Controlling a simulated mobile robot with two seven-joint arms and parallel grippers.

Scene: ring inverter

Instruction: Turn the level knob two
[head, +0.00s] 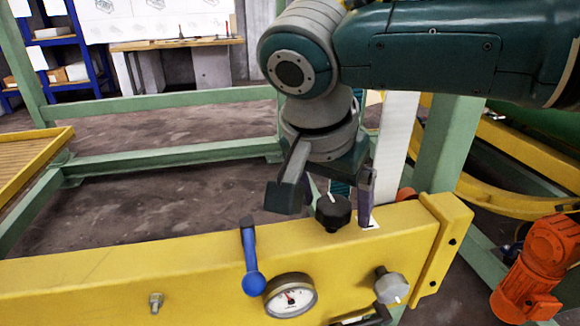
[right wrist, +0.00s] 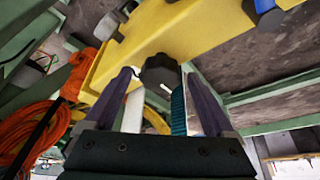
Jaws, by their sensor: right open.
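A black ribbed knob (head: 333,212) with a white pointer mark stands on the upper face of the yellow beam (head: 140,268). My right gripper (head: 326,203) is open, with one finger on each side of this knob. In the right wrist view the knob (right wrist: 160,70) lies between and just beyond the fingertips (right wrist: 158,76); a gap seems to show on both sides, but contact is not clear. A grey knob (head: 391,287) sits on the beam's front face, lower right. I cannot tell from labels which is knob two. My left gripper is not in view.
A blue lever (head: 251,262) and a round dial gauge (head: 290,295) are on the beam, left of the grey knob. An orange motor-like unit (head: 532,265) stands at the right. Green frame bars (head: 170,158) run behind the beam, with open floor between them.

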